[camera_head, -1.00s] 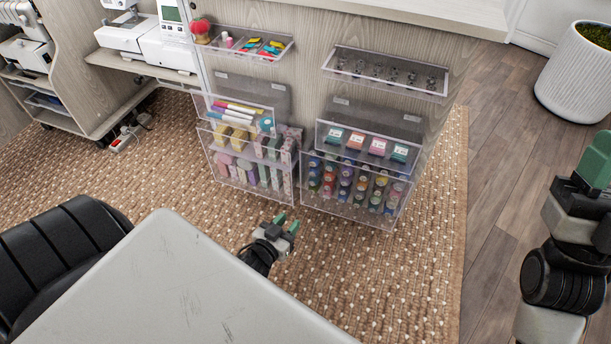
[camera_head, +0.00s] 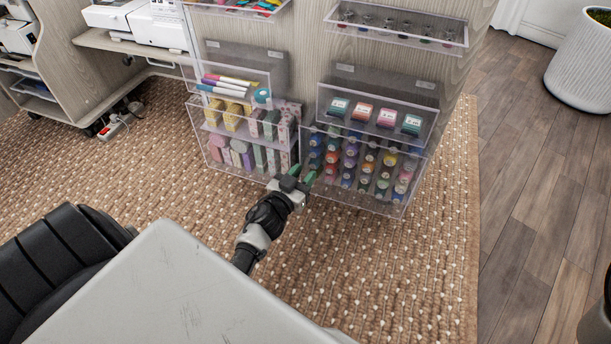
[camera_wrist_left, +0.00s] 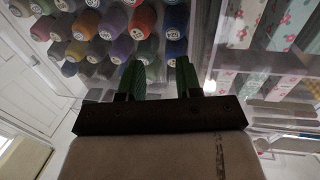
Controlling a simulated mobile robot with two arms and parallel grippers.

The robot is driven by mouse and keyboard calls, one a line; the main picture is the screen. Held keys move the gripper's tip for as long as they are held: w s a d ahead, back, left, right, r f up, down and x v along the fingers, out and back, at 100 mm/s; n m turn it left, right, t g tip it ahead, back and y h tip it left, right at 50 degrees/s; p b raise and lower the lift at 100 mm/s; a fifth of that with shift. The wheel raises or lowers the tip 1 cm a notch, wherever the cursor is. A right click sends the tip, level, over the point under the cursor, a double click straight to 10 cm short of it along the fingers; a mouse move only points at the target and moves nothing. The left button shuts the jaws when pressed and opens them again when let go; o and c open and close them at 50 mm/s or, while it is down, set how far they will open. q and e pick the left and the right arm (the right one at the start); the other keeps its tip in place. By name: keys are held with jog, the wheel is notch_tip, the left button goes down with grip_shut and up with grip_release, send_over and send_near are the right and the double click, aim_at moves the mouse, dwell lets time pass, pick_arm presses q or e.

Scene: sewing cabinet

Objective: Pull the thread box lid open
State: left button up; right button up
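The thread box (camera_head: 370,205) is a clear box on the right side of the cabinet's end panel, low down, with rows of coloured thread spools inside. Its lid cannot be told apart clearly from its clear walls. My left gripper (camera_head: 303,176) has green fingertips and is at the box's lower left corner, in the gap beside the neighbouring clear box. In the left wrist view, the two green fingers (camera_wrist_left: 160,76) are apart with nothing between them, and thread spools (camera_wrist_left: 105,30) show beyond them. Contact with the box cannot be told. My right gripper is not in view.
A clear box (camera_head: 250,178) with patterned fabric rolls hangs to the left. A clear bin with ribbon reels (camera_head: 372,112) is above the thread box. Woven rug (camera_head: 400,265) lies open in front.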

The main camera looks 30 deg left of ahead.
pick_arm(q)
jog(key=shift+w, duration=0.65)
grip_shut()
jog(key=shift+s, duration=0.15)
